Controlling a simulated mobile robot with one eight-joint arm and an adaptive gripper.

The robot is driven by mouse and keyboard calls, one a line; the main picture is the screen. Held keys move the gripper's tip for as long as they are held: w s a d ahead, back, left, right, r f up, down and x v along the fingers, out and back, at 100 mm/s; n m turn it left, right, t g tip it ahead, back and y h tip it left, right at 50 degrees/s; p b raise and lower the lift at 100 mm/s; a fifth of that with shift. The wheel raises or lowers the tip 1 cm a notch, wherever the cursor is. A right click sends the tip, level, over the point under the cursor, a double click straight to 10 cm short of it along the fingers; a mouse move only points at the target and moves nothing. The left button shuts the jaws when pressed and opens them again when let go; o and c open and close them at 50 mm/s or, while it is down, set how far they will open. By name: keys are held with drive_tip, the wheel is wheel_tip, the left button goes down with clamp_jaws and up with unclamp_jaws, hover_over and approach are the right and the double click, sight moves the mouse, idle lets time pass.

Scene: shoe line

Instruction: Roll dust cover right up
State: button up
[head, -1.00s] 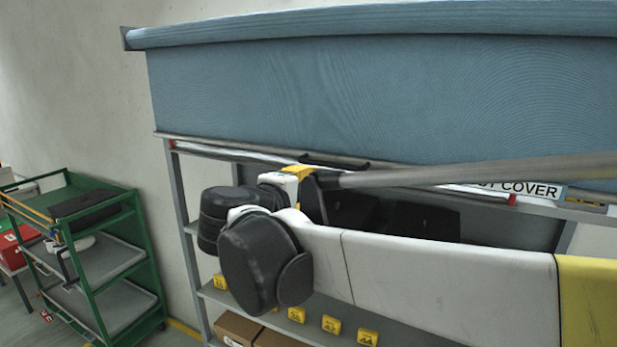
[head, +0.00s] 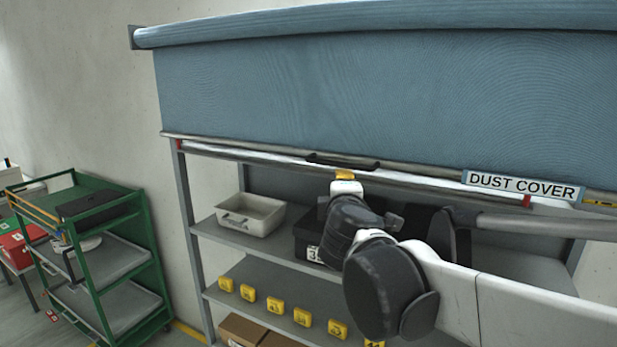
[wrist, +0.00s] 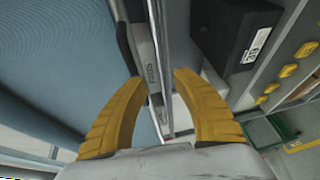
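The blue dust cover (head: 380,95) hangs from its roller over the upper part of the shelf rack. Its bottom rail carries a black handle (head: 343,162) and a DUST COVER label (head: 522,186). My gripper (head: 345,174) is just below the handle, yellow fingertips pointing up. In the wrist view, the cover (wrist: 50,70) fills the left. My yellow fingers (wrist: 158,82) are spread apart, with the metal rail running between them. The dark handle (wrist: 128,45) appears beyond the left finger. I cannot tell whether the fingers touch the rail.
Under the cover, a shelf holds a white bin (head: 250,214) and a black box (head: 308,238), which also shows in the wrist view (wrist: 235,38). Yellow number tags (head: 275,305) line a lower shelf. A green cart (head: 95,250) stands left. My arm crosses the rack's lower right.

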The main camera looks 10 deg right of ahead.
sight(342, 166)
drive_tip(key=s+d+r+n+t+y+b, duration=0.2)
drive_tip(key=s+n+t+y, duration=0.1)
drive_tip(key=s+n+y, duration=0.3)
drive_tip(key=shift+y, duration=0.4)
drive_tip(key=w, duration=0.4)
drive_tip(key=w+r+p, duration=0.1)
drive_tip(key=w, duration=0.2)
drive_tip(key=w+a, duration=0.1)
drive_tip(key=w, duration=0.3)
drive_tip(key=shift+w+a+r+p, duration=0.1)
drive_tip(key=shift+w+r+p, duration=0.1)
drive_tip(key=shift+w+p, duration=0.15)
drive_tip(key=shift+s, duration=0.1)
clamp_jaws()
